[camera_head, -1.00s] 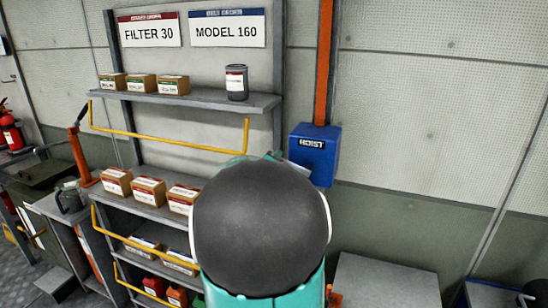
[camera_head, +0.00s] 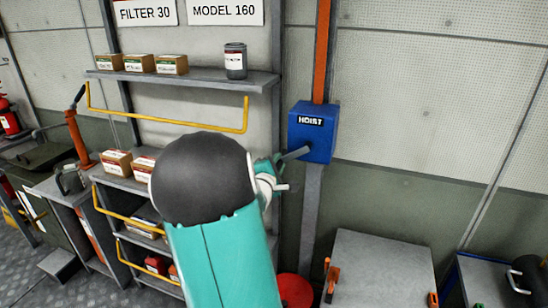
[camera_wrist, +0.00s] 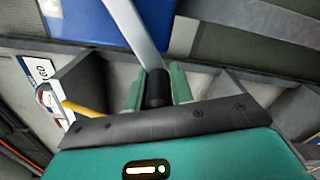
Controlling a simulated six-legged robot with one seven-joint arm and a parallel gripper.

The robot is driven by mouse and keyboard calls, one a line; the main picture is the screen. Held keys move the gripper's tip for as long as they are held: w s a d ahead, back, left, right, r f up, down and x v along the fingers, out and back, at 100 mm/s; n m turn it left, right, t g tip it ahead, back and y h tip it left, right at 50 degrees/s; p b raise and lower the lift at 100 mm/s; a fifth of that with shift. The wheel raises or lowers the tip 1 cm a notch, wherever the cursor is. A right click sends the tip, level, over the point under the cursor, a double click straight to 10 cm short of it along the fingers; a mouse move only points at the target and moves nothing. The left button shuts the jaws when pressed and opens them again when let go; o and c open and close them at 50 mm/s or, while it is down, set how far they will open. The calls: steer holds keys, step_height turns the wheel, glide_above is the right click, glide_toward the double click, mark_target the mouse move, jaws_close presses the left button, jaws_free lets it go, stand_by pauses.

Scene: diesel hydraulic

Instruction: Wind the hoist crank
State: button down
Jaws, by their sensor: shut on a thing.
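A grey crank arm (camera_head: 296,154) reaches from the box toward my gripper (camera_head: 268,168). In the wrist view the crank arm (camera_wrist: 137,32) runs from the blue box (camera_wrist: 105,20) down to a black grip (camera_wrist: 157,88). The grip sits between the two green fingers of my gripper (camera_wrist: 158,86), which is shut on it. In the head view my own arm hides part of the shelf, and the grip is too small to make out.
A grey shelf unit (camera_head: 190,80) with small boxes, a dark can (camera_head: 235,60) and yellow rails (camera_head: 165,122) stands left of the hoist. A red round object (camera_head: 295,290) is below. A grey-topped cabinet (camera_head: 380,262) stands at the lower right. The wall right of the hoist is clear.

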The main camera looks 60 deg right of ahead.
steer(key=s+f+n, duration=0.1)
steer(key=s+n, duration=0.1)
steer(key=shift+s+d+f+n, duration=0.15)
steer(key=shift+d+f+n, duration=0.15)
steer(key=shift+f+n, duration=0.1)
stand_by(0.4)
steer(key=c, duration=1.3)
jaws_free()
steer(key=shift+s, duration=0.15)
steer(key=shift+o, duration=0.2)
steer(key=s+a, duration=0.1)
steer(key=a, duration=1.2)
steer(key=shift+s+a, duration=0.25)
steer(key=shift+a, duration=0.15)
